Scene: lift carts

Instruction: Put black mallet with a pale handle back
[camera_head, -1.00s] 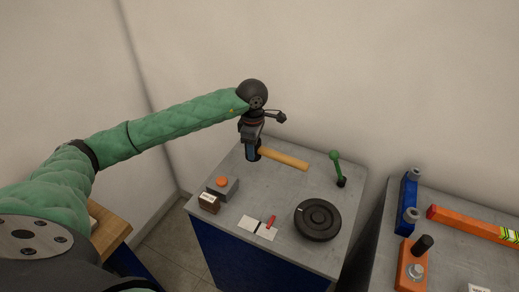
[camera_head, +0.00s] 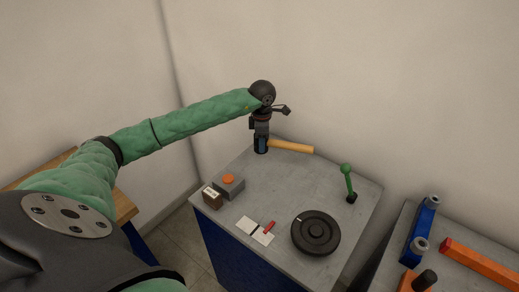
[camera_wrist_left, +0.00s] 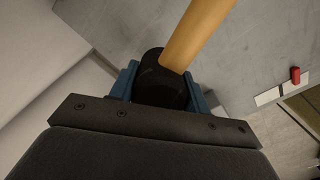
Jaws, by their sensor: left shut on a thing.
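The black mallet with a pale handle shows its handle (camera_head: 291,147) in the head view, pointing right from my left gripper (camera_head: 261,146) near the back corner of the grey cart top (camera_head: 290,185). In the left wrist view, the black mallet head (camera_wrist_left: 160,82) sits between the blue fingers of my left gripper (camera_wrist_left: 165,88), with the pale handle (camera_wrist_left: 195,35) running up out of the picture. My left gripper is shut on the head. I cannot tell whether the mallet touches the cart top. My right gripper is not in view.
On the cart stand a grey box with an orange button (camera_head: 228,182), a brown box (camera_head: 212,197), white cards with a red piece (camera_head: 255,230), a black disc (camera_head: 316,232) and a green lever (camera_head: 348,183). A second cart at right holds blue (camera_head: 422,230) and orange parts (camera_head: 480,262).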

